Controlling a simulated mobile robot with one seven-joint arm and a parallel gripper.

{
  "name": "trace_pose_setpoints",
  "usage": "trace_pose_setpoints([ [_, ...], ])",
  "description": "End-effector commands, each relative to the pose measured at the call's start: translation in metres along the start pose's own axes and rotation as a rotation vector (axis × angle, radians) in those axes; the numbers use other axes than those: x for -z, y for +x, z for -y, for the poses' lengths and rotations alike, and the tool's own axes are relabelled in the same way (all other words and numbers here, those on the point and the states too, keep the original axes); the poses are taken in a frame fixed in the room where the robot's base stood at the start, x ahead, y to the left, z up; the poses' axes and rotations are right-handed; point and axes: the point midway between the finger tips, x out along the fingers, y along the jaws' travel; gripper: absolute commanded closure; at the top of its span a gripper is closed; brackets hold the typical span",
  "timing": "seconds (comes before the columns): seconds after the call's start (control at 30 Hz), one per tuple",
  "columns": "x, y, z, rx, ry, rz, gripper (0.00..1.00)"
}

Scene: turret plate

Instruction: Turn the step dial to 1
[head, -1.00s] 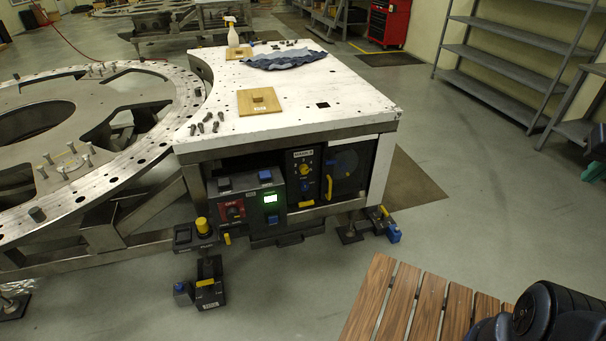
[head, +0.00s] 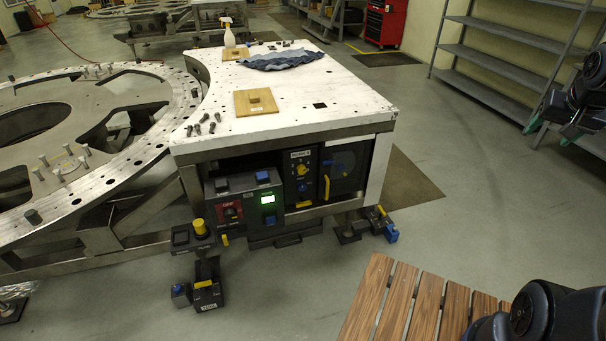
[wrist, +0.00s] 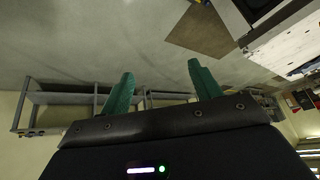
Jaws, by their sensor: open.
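A dark panel (head: 303,191) with a small yellow knob (head: 302,170) sits under the white-topped table in the head view. The knob may be the step dial; its label and setting are too small to read. The panel does not show clearly in the wrist view.
Pedal-like boxes (head: 207,295) stand on the floor before the panel. A slatted wooden bench (head: 405,305) is at front right. Floor between bench and table is clear.

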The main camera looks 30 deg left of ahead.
Motion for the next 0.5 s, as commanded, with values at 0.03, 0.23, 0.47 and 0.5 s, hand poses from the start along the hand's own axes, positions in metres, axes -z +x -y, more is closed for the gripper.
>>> trace_pose_setpoints([
  [0.03,0.012,0.011,0.011,0.010,0.005,-0.008,0.37],
  [0.23,0.053,0.050,0.054,0.063,0.046,-0.060,0.37],
  [0.47,0.091,0.098,0.113,0.147,0.100,-0.108,0.37],
  [0.5,0.097,0.107,0.124,0.164,0.110,-0.115,0.37],
])
